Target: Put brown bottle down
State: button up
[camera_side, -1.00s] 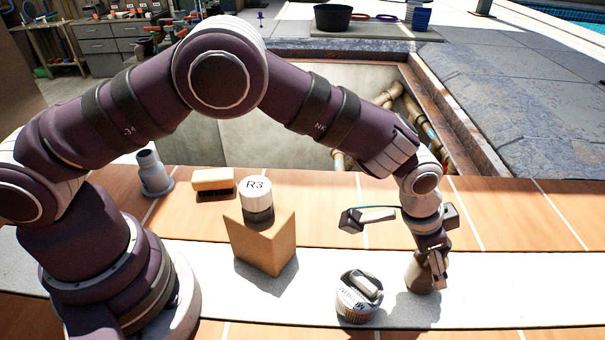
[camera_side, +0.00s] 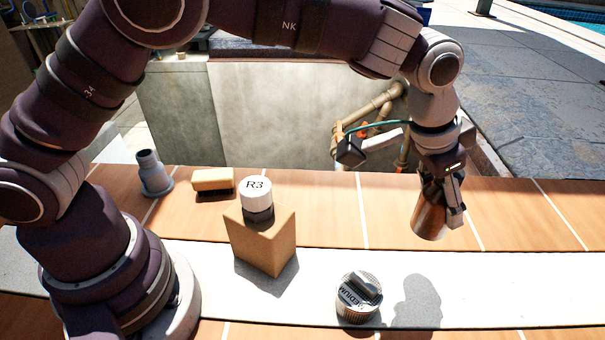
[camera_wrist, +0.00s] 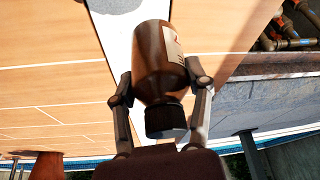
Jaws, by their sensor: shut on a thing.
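The brown bottle (camera_side: 430,219) hangs below my gripper (camera_side: 443,188), slightly tilted, in the air above the wooden deck in the side view. Its shadow lies on the pale strip, apart from it. In the wrist view the brown bottle (camera_wrist: 158,62) has a black cap toward the camera and a pale label at its right. The two fingers of my gripper (camera_wrist: 161,98) are shut on its sides near the shoulder. In the side view the fingers cover its upper part.
A ridged round cap (camera_side: 357,298) sits on the pale strip (camera_side: 510,285). A cardboard block (camera_side: 262,243) carries a white-lidded R3 jar (camera_side: 256,193). A brush (camera_side: 212,180) and grey fitting (camera_side: 153,174) stand farther back. An open pit with pipes (camera_side: 370,112) lies behind. The strip's right is clear.

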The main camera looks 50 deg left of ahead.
jog(key=s+a+n+g+y, duration=0.15)
jog(key=a+n+y, duration=0.45)
jog(key=a+n, duration=1.4)
jog(key=a+f+m, duration=0.1)
jog(key=f, duration=0.2)
jog(key=a+f+m, duration=0.1)
jog(key=a+f, duration=0.1)
jog(key=f, duration=0.1)
jog(key=a+f+m, duration=0.1)
jog(key=f, duration=0.2)
jog(key=shift+s+a+f, duration=0.3)
jog(key=shift+f, duration=0.15)
jog(key=o, duration=1.2)
jog(key=shift+o, duration=0.2)
